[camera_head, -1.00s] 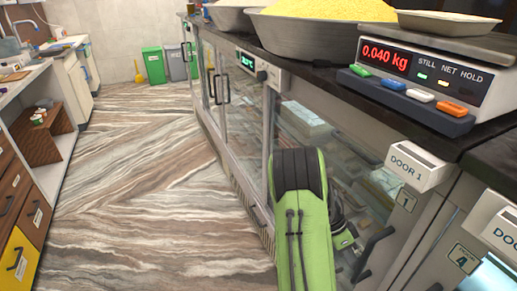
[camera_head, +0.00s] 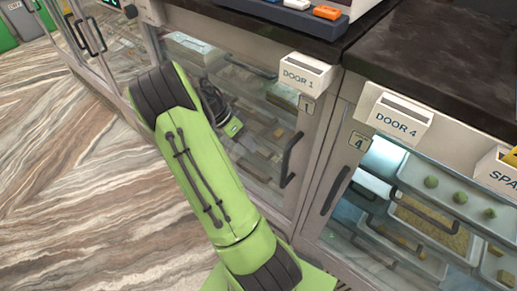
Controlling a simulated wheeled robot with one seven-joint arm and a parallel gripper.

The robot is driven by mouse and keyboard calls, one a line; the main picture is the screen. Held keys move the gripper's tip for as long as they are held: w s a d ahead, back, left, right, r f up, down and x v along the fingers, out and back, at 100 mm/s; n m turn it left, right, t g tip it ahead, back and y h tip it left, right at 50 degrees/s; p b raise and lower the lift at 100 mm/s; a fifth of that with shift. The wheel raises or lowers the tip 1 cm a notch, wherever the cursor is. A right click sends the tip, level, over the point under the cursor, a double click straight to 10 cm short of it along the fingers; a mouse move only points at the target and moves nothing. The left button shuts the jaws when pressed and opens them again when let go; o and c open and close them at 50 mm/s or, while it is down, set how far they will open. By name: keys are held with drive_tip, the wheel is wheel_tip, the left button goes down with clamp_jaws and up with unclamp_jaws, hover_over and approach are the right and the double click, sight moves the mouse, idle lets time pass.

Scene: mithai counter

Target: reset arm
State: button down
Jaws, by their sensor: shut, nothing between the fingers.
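My green and black arm (camera_head: 205,165) rises from the bottom of the head view and leans to the upper left, in front of the glass counter doors. Just right of its upper end, a dark part with a green tip shows, which looks like my gripper (camera_head: 222,112). It is partly hidden behind the arm. The fingers are too small to make out, and nothing held shows there. It is close to the glass of door 1 (camera_head: 267,115); I cannot tell whether it touches.
Door handles (camera_head: 290,160) stick out from the fronts. Trays with green sweets (camera_head: 430,182) show behind door 4. Open marbled floor (camera_head: 70,150) lies to the left.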

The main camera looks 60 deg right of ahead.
drive_tip(key=shift+w+a+r, duration=0.15)
drive_tip(key=shift+w+r, duration=0.15)
drive_tip(key=shift+r, duration=0.25)
drive_tip(key=w+a+r+n+t+p, duration=0.3)
drive_tip(key=a+r+n+t+p, duration=0.45)
drive_tip(key=a+r, duration=0.7)
drive_tip(key=s+a+r+n+t+y+p, duration=0.1)
drive_tip(key=s+a+r+n+t+p, duration=0.1)
drive_tip(key=s+a+r+n, duration=0.2)
drive_tip(key=s+a+r+n+t+y+p, duration=0.1)
drive_tip(key=s+a+r+n+t, duration=0.2)
drive_tip(key=s+a+r+n, duration=0.2)
drive_tip(key=a+r+n, duration=0.3)
drive_tip(key=a+n, duration=0.3)
drive_tip(key=n, duration=0.1)
drive_tip(key=shift+a+r+p, duration=0.15)
drive_tip(key=shift+r+p, duration=0.05)
drive_tip(key=shift+p, duration=0.15)
drive_tip(key=shift+s, duration=0.15)
